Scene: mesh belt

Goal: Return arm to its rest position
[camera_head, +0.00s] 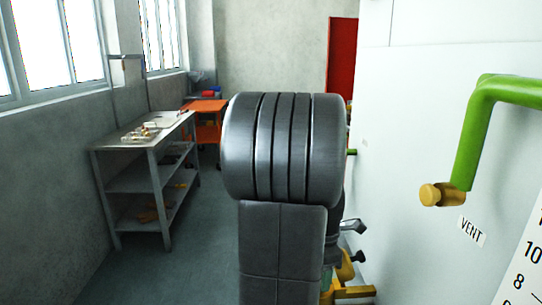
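My arm (283,150) fills the middle of the view, with a large ribbed dark grey joint above a boxy link. Small dark parts (352,226) stick out to the right of the link, low in the view. They may belong to my gripper, but most of that area is hidden behind the arm. I cannot make out two clear fingertips or anything held.
A white panel wall with a green pipe (470,140) ending in a brass cap stands close on the right. Yellow parts (348,292) sit low beside my arm. A grey shelved table (106,165) and an orange cart (206,106) stand left. Floor between is clear.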

